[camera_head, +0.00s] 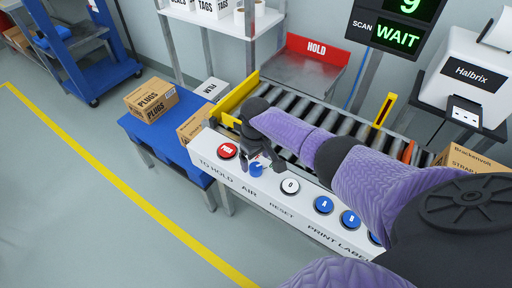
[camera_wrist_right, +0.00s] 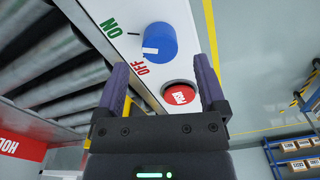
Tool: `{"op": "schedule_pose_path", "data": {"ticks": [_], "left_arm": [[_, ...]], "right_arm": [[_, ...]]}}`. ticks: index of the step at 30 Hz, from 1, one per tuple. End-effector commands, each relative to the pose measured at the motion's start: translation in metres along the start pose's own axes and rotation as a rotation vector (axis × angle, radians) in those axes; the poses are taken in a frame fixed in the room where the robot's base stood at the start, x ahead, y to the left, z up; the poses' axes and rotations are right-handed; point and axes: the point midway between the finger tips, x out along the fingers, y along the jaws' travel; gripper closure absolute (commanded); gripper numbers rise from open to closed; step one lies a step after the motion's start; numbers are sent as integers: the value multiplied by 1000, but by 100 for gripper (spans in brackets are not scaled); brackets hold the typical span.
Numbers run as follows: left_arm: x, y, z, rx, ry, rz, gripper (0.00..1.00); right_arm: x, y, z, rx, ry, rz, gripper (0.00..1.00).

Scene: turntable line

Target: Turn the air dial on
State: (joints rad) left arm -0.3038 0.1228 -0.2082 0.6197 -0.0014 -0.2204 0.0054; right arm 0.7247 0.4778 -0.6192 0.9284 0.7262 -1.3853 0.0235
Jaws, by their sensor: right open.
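The air dial is a blue knob (camera_wrist_right: 160,43) with a white mark on the white panel, seen large in the right wrist view. Its white mark lies on the side facing the OFF label (camera_wrist_right: 140,70); the ON label (camera_wrist_right: 109,28) is farther along. The dial also shows in the head view (camera_head: 256,170), partly hidden by my right gripper (camera_head: 262,160). In the wrist view my right gripper (camera_wrist_right: 162,66) is open and empty, with the dial just beyond its fingertips. Contact cannot be told. My left gripper is not in view.
A red push button (camera_head: 227,151) sits left of the dial, and a white reset button (camera_head: 290,186) right of it. Blue buttons (camera_head: 323,205) follow along the panel. The roller conveyor (camera_head: 310,108) runs behind. A blue table (camera_head: 160,135) with boxes stands left.

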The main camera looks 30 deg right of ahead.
Motion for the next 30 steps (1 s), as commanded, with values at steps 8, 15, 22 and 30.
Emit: {"op": "schedule_pose_path", "data": {"ticks": [8,15,22,30], "left_arm": [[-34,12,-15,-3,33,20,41],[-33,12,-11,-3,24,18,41],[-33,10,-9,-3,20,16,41],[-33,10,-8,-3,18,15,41]], "right_arm": [[-59,0,0,0,1,0,10],[-60,0,0,1,-1,-1,10],[-60,-1,0,0,-1,-1,10],[-18,-97,66,-219,54,-63,10]]}}
